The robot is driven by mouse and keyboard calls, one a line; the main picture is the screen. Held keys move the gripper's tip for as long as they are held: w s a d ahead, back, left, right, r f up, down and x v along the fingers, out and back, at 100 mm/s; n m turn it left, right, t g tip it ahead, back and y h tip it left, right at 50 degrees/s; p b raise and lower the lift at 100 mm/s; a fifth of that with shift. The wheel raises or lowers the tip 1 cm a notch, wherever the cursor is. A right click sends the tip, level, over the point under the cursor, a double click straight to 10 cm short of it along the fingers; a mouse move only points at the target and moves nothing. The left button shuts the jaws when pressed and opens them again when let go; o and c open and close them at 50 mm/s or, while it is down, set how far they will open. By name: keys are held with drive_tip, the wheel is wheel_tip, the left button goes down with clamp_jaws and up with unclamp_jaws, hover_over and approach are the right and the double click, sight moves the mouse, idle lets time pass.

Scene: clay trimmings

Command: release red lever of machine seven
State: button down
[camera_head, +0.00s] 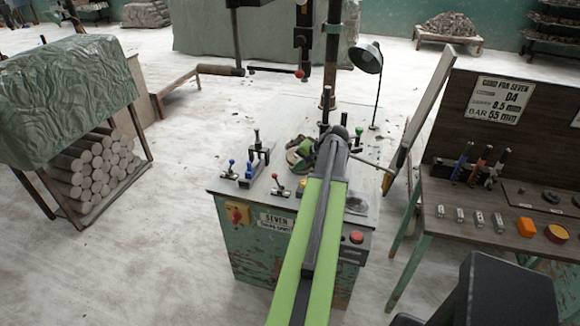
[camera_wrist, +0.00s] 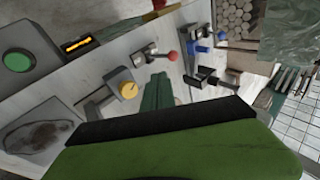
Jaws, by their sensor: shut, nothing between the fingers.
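Machine seven (camera_head: 235,190) is a worn green cabinet with a grey top and a "SEVEN" plate (camera_head: 277,222). A small red-knobbed lever (camera_head: 276,178) stands near the front edge of its top, right of blue-knobbed levers (camera_head: 231,163). In the wrist view a red knob (camera_wrist: 172,56) sits on a short dark shaft, apart from my gripper. My gripper (camera_head: 338,134) is at the far end of my green arm, over the machine top; it is shut and empty. Its fingertips are hard to make out, and my arm hides part of the machine top.
A red ball (camera_head: 299,74) ends a rod higher up on the machine. A desk lamp (camera_head: 366,57) stands at the back of the top. A workbench (camera_head: 480,205) with tools is at the right, and a rack of round bars (camera_head: 95,165) at the left. Floor between is clear.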

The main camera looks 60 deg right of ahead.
drive_tip(key=w+p+v, duration=0.1)
drive_tip(key=p+v, duration=0.3)
drive_tip(key=v, duration=0.3)
drive_tip(key=shift+a+r+p, duration=0.15)
drive_tip(key=shift+r+p, duration=0.25)
drive_tip(key=shift+r, duration=0.05)
